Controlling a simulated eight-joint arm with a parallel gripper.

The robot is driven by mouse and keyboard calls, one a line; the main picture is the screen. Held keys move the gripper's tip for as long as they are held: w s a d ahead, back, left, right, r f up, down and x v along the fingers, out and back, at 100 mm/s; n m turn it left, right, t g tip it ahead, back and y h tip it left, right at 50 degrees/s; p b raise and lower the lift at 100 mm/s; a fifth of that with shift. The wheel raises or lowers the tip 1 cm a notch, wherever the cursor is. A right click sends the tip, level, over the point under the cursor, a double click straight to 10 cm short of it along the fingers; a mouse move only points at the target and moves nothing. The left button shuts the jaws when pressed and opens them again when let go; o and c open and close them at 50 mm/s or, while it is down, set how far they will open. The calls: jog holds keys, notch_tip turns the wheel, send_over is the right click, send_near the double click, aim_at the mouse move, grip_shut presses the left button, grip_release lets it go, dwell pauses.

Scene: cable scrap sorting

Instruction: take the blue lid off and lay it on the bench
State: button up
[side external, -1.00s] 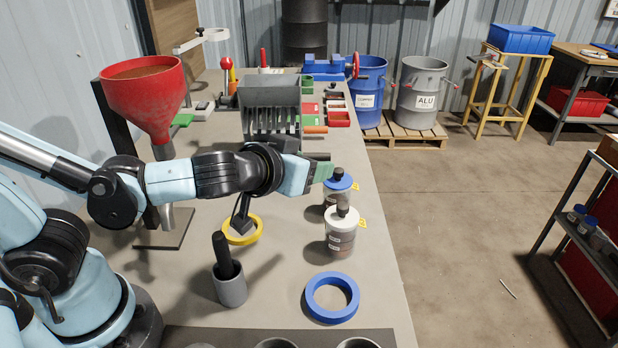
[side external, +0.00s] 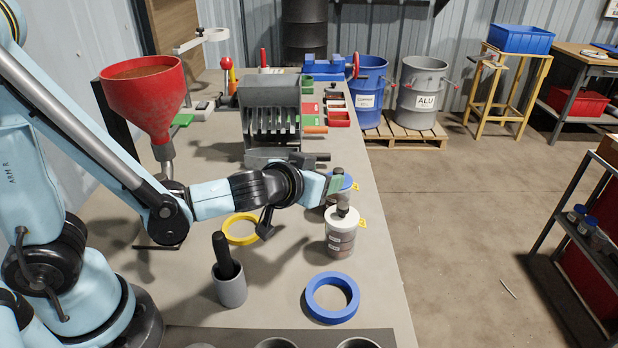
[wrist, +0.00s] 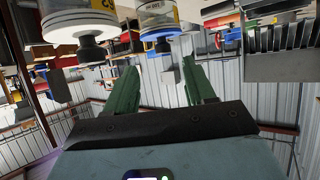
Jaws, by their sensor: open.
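The jar with the blue lid (side external: 347,184) stands on the bench (side external: 290,270), partly hidden behind my gripper and the white-lidded jar in the side view. Its lid has a dark knob on top. In the wrist view, which looks upside down, the blue lid (wrist: 159,36) sits on the clear jar (wrist: 157,14), with its knob in line with the gap between my green fingers. My gripper (side external: 337,183) is open and level at about the height of the knob. My gripper in the wrist view (wrist: 155,66) holds nothing; I cannot tell whether it touches the knob.
A white-lidded jar (side external: 341,235) stands close in front of the blue-lidded one. A blue ring (side external: 318,304), a yellow ring (side external: 229,238) and a grey mortar (side external: 230,289) with a dark pestle stand around. The bench's right edge is near the jars. Bare bench lies between the rings.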

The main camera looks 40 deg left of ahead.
aim_at(336, 171)
jog(key=shift+a+x, duration=0.15)
jog(key=shift+x, duration=1.6)
jog(key=shift+a+x, duration=0.1)
jog(key=shift+x, duration=1.7)
jog(key=shift+r, duration=0.2)
jog(key=shift+c, duration=0.4)
grip_shut()
